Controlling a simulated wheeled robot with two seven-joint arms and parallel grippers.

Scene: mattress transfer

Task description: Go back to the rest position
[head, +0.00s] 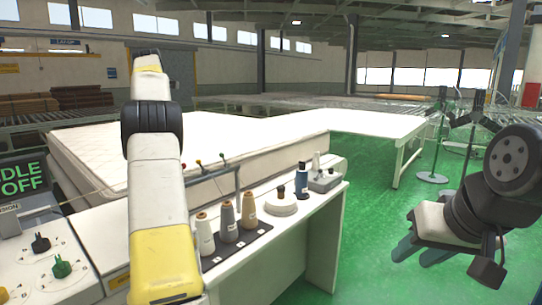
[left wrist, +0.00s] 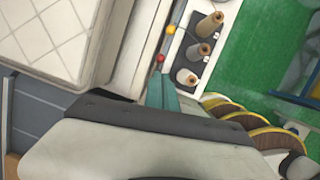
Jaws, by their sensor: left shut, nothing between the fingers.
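A white mattress (head: 95,150) lies on the work surface behind my left arm in the head view. Its quilted top also shows at the upper left of the left wrist view (left wrist: 45,35). My left arm rises through the head view, and its gripper is not visible there. In the left wrist view the teal fingers of my left gripper (left wrist: 164,92) are together and empty, beside the mattress side and the spool stand. My right gripper (head: 420,254) is at the right of the head view, over the green floor. Its teal fingers are apart with nothing seen between them.
A white bench (head: 262,245) holds several thread spools (head: 228,222) on a dark tray. A control panel (head: 45,245) stands at the left. A white table (head: 375,122) extends behind. Stanchions (head: 432,177) stand at the right. Green floor (head: 375,220) is clear between bench and right gripper.

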